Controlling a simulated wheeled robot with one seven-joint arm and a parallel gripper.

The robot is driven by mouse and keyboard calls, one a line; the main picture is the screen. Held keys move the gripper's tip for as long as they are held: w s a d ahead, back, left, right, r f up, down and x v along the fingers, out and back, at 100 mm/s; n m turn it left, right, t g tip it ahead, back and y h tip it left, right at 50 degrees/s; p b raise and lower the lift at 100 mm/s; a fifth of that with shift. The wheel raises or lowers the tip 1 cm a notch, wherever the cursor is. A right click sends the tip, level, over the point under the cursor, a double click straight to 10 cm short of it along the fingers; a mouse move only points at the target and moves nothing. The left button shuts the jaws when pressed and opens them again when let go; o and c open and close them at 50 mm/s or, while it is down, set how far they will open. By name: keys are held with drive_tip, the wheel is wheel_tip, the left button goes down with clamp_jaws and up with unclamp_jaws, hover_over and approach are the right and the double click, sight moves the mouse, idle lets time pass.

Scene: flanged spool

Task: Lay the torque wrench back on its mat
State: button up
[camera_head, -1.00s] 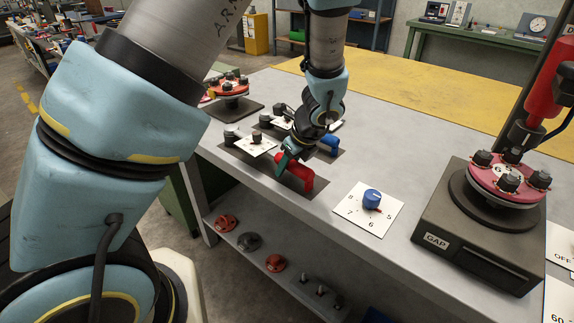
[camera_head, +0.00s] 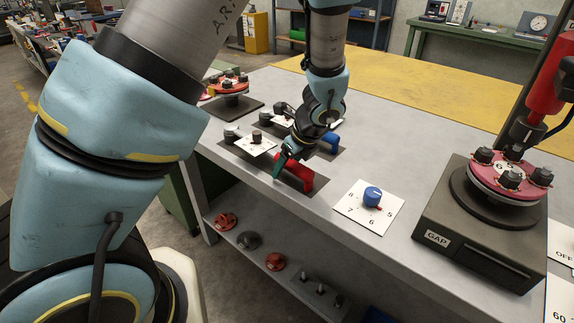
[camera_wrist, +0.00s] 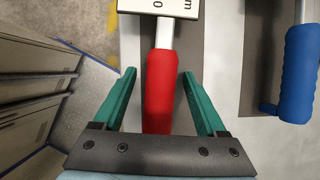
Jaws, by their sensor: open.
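The torque wrench with the red handle (camera_head: 300,178) lies along a dark mat near the table's front edge. It has a white scale plate (camera_head: 256,143) toward its far end. In the wrist view, the red handle (camera_wrist: 161,90) lies between my gripper's (camera_wrist: 158,75) two green fingers, with a gap on each side. The grey mat (camera_wrist: 190,50) shows beneath and beside it. My gripper also shows in the head view (camera_head: 282,166), low at the handle, open and holding nothing. The wrench's head end lies outside the wrist view.
A blue-handled wrench (camera_wrist: 298,75) lies parallel on a second mat to the right. A white dial card with a blue knob (camera_head: 372,197) and a GAP box (camera_head: 475,240) stand further right. The table's front edge is close by on the left in the wrist view.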

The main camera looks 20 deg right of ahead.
drive_tip(key=b+v, duration=0.1)
drive_tip(key=v, duration=0.9)
drive_tip(key=shift+r, duration=0.3)
drive_tip(key=a+r+n+g+h, duration=0.1)
drive_tip(key=a+n+g+h, duration=0.1)
drive_tip(key=a+n, duration=2.8)
drive_tip(key=shift+w+a+r+g, duration=0.2)
drive_tip(key=shift+w+a+g, duration=0.05)
drive_tip(key=shift+w+g, duration=0.25)
